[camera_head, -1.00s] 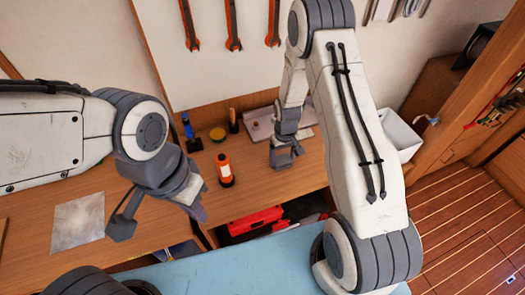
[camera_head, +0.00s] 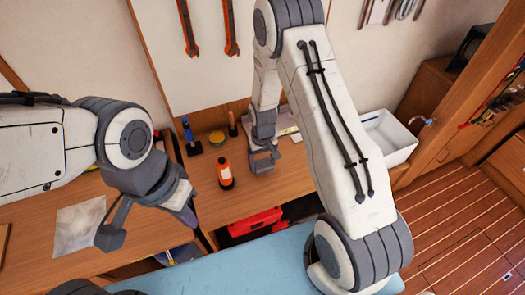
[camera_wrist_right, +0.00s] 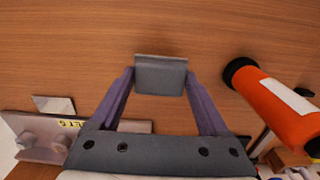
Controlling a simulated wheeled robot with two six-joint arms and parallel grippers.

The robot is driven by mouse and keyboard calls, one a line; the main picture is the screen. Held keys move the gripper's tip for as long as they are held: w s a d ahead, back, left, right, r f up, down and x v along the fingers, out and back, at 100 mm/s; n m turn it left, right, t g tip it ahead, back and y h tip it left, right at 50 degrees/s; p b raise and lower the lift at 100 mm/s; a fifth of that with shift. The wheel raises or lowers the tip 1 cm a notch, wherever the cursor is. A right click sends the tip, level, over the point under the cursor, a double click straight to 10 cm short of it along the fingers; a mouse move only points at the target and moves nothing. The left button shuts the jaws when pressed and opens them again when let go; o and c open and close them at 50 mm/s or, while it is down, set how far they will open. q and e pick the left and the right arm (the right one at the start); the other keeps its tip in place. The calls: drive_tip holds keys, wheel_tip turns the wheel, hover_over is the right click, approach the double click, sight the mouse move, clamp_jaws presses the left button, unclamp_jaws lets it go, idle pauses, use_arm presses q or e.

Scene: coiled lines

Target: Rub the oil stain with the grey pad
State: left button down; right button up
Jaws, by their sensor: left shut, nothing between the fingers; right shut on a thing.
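My right gripper (camera_wrist_right: 160,78) is shut on a small grey pad (camera_wrist_right: 160,74), held between the two fingertips over the wooden bench top (camera_wrist_right: 90,45). I cannot tell whether the pad touches the wood. In the head view my right gripper (camera_head: 263,162) hangs over the bench, right of the orange bottle; the pad is hard to make out there. My left gripper (camera_head: 189,213) is shut and empty, above the front of the bench at left. I cannot make out an oil stain in either current view.
An orange bottle (camera_head: 225,171) with black cap stands close left of my right gripper. A blue-topped tool (camera_head: 190,137) and a round tin (camera_head: 217,138) stand behind. A pale metal tray (camera_head: 283,121) lies at the back. A greyish sheet (camera_head: 80,228) lies at left.

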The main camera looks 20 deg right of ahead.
drive_tip(key=shift+r+p, duration=1.75)
drive_tip(key=shift+r, duration=0.95)
drive_tip(key=shift+f, duration=0.1)
